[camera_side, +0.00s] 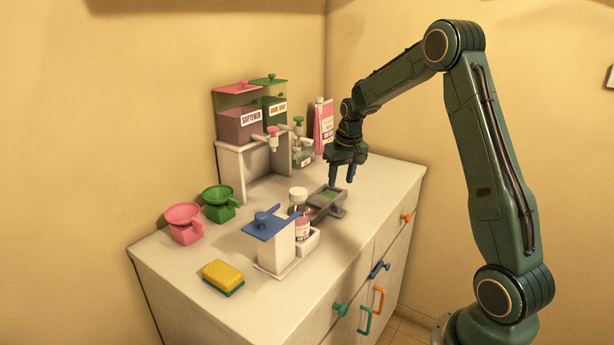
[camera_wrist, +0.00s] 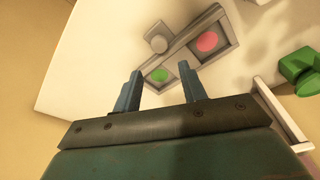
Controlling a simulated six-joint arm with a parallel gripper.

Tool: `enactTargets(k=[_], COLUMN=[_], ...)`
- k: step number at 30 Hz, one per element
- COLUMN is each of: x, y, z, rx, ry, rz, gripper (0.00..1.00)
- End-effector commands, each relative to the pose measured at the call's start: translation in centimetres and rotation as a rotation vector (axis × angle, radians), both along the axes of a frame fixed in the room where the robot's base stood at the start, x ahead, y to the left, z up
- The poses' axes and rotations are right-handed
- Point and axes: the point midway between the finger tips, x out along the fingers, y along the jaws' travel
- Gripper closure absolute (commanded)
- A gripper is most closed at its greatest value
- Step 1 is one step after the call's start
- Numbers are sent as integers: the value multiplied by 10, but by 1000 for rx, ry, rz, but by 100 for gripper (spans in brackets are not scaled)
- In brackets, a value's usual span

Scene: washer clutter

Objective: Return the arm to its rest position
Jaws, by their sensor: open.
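My gripper (camera_side: 346,177) is open and empty, fingers pointing down, above the back right part of the white cabinet top (camera_side: 375,185). In the wrist view its two blue fingers (camera_wrist: 161,93) stand apart with nothing between them. Below it is a grey two-compartment tray (camera_side: 339,211). In the wrist view the tray (camera_wrist: 183,46) shows a green disc (camera_wrist: 159,75) in one compartment and a pink-red disc (camera_wrist: 207,41) in the other. My gripper is above the tray, apart from it.
A white-capped bottle (camera_side: 298,194) stands by the tray. A white box with a blue lid (camera_side: 268,223), a sponge (camera_side: 222,275), green (camera_side: 220,203) and pink (camera_side: 184,222) scoop-like cups, and dispensers (camera_side: 240,124) on a stand occupy the top. The right front edge has coloured handles (camera_side: 379,300).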

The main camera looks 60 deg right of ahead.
Motion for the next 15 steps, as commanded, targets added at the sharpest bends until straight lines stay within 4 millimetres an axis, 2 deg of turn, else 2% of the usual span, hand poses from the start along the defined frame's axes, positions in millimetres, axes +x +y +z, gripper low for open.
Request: enactTargets(k=[11, 15], x=[0, -1], y=[1, 7], z=[2, 8], rx=[-1, -3], ry=[-1, -5], rz=[1, 10], gripper=[58, 58])
